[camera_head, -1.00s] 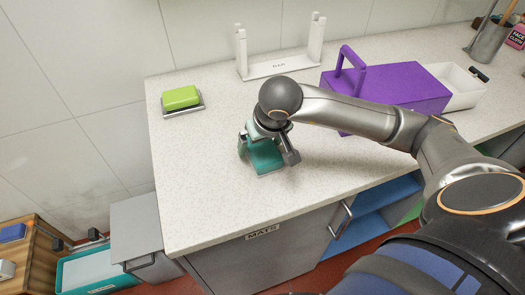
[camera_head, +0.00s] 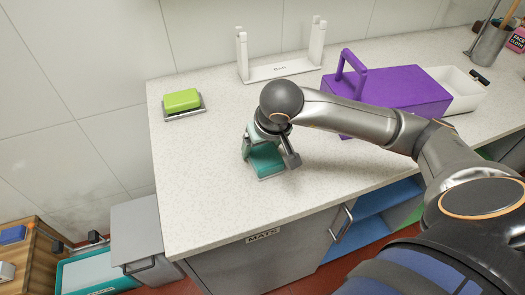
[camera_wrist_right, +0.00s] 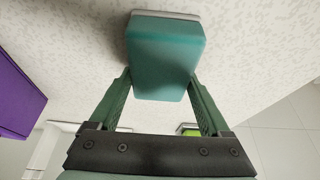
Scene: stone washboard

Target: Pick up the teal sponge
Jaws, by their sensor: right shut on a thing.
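The teal sponge (camera_head: 267,160) is on the pale speckled counter, near its front left. Its grey holder edge shows beneath it. My right gripper (camera_head: 269,149) comes down over the sponge with a finger on either side. In the right wrist view, the teal sponge (camera_wrist_right: 165,55) lies between the two green-padded fingers of the right gripper (camera_wrist_right: 161,92), which is shut on it. A pale holder edge (camera_wrist_right: 165,14) shows at the sponge's far end. I cannot make out any gap under the sponge. My left gripper is not in view.
A green sponge (camera_head: 182,100) sits on a grey holder at the back left. A white rack (camera_head: 280,69) stands by the wall. A purple box (camera_head: 395,92) and a white bin (camera_head: 462,88) stand to the right. The counter's front left is clear.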

